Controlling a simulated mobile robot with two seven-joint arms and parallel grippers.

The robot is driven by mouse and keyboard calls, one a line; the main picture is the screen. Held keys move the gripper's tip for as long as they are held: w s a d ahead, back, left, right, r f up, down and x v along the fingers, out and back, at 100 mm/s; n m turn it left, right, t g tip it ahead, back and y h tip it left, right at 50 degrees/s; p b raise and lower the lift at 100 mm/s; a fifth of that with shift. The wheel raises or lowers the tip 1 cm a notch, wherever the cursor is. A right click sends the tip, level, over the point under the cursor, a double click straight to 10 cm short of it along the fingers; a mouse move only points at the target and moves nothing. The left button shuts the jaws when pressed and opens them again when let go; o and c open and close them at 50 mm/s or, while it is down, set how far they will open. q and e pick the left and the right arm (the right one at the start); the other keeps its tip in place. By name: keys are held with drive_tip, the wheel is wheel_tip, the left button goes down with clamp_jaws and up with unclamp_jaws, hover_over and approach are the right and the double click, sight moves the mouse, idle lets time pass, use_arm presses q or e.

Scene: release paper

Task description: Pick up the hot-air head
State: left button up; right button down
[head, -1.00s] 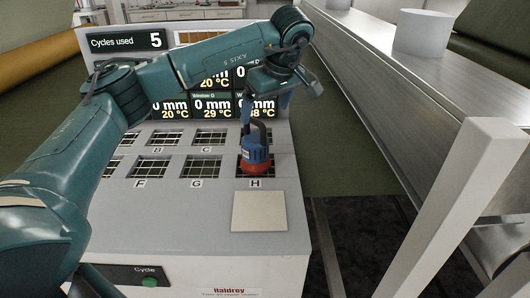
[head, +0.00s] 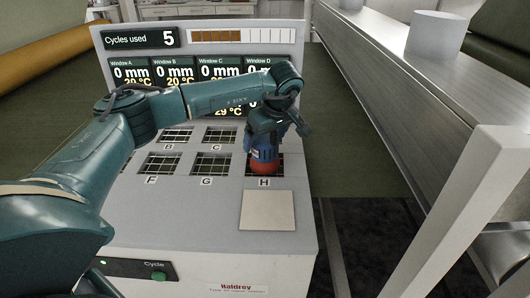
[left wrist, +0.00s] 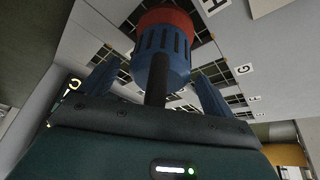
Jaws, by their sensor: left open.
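The hot-air head (head: 264,163) has a blue slotted body, a red base and a black handle on top. It stands upright on the gridded window marked H on the machine's top. In the left wrist view the hot-air head (left wrist: 163,48) shows its red end, and its black stem runs down between my two fingers. My left gripper (head: 267,130) is directly above it, reaching down around the handle. The fingers are open, one on each side of the stem, with gaps visible in the left wrist view. The gripper's wrist hides the handle's top in the head view. My right gripper is not seen.
A pale square plate (head: 268,210) lies in front of window H. Other gridded windows, such as G (head: 214,164), are to the left. The upright display panel (head: 215,37) stands behind. A metal rail (head: 385,75) and a white post (head: 455,215) are on the right.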

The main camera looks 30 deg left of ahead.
use_arm(q)
clamp_jaws()
drive_tip(key=shift+r, duration=0.2)
idle(0.9)
